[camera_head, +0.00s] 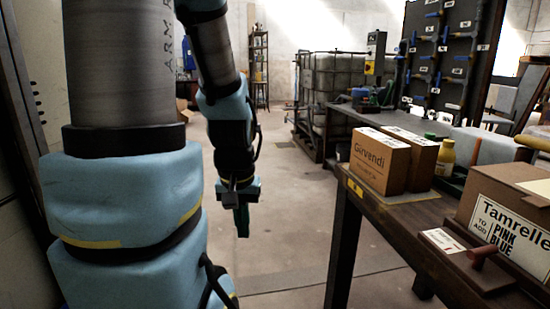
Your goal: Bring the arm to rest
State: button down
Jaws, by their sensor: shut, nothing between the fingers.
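My arm shows at the left of the head view, with a large blue and grey link close to the camera. Its far end hangs down near the middle of the picture. My gripper (242,222) is a small dark green tool that points down, over open floor and left of the table. It is shut and holds nothing. It touches no object.
A dark table (345,215) stands at the right with Girvendi boxes (379,161), a Tamrelle box (508,222) and a yellow bottle (445,157). A caged tank (335,85) stands further back. The concrete floor (290,215) between is clear.

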notch_tip(320, 180, up, 20)
jog(key=p, duration=1.9)
jog(key=shift+p, duration=0.35)
jog(key=shift+d, duration=0.15)
